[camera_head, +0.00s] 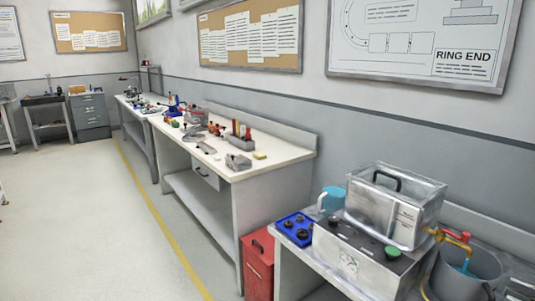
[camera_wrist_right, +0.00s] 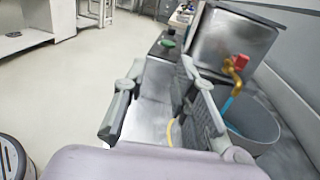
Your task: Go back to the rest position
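My right gripper (camera_wrist_right: 161,66) shows only in the right wrist view. Its two fingers are spread apart with nothing held between them. Behind the fingers, a steel box with a green knob (camera_wrist_right: 168,43) and the steel tank (camera_wrist_right: 232,42) above it are seen. In the head view neither of my grippers shows, and my left gripper is in neither view. The same steel tank (camera_head: 392,206) stands on the steel box (camera_head: 350,262) at the right of the head view.
A grey bucket (camera_head: 465,270) with a brass tap above stands right of the tank; it also shows in the right wrist view (camera_wrist_right: 250,122). A blue tray (camera_head: 296,229) lies left of the steel box. A long workbench (camera_head: 255,172) lines the wall. The floor left is clear.

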